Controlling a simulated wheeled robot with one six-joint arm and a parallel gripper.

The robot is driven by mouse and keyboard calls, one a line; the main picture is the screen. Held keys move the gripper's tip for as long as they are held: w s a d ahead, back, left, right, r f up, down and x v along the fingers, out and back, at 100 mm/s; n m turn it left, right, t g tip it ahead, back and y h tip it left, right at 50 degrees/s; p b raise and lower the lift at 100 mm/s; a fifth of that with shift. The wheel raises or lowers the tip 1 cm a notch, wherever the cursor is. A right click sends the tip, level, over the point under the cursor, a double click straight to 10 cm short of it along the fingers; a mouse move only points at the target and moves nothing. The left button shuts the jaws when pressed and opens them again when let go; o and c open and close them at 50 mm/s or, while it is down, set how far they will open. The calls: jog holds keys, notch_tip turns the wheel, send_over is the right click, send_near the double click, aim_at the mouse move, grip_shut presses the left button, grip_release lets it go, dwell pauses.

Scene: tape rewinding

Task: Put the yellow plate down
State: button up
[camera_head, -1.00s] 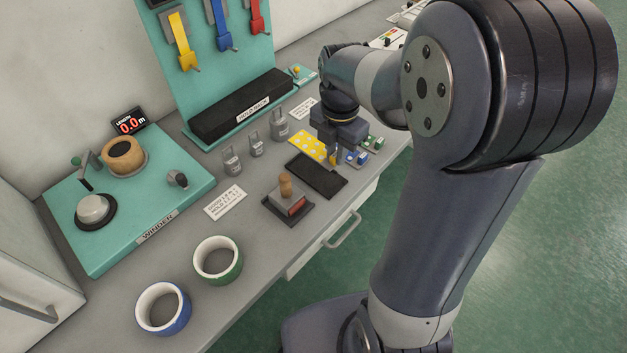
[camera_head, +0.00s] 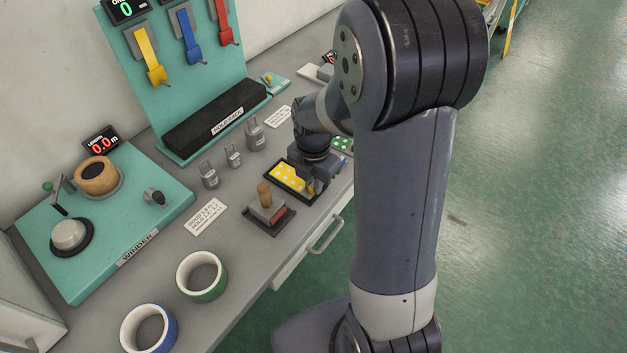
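The yellow plate (camera_head: 284,175) with pale dots is at the dark tray (camera_head: 272,183), within its outline. I cannot tell whether it rests on the tray or hovers just above it. My gripper (camera_head: 311,187) points down at the plate's right end, with its fingers around an upright yellow part there. The fingers look shut on it, though they are small and partly hidden by the gripper's body. The right part of the tray is hidden behind my gripper.
A wooden-handled stamp (camera_head: 266,208) stands just in front of the tray. Grey weights (camera_head: 209,176) stand to the left, and a green dotted plate (camera_head: 342,144) lies behind my gripper. Green (camera_head: 202,276) and blue (camera_head: 149,329) rings lie near the front, by the teal winder (camera_head: 60,260).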

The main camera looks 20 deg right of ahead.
jog(key=o, duration=0.5)
notch_tip(320, 180, up, 12)
jog(key=shift+r, duration=0.2)
dwell(0.4)
notch_tip(320, 180, down, 12)
jog(key=shift+f, duration=0.1)
jog(key=shift+r, duration=1.5)
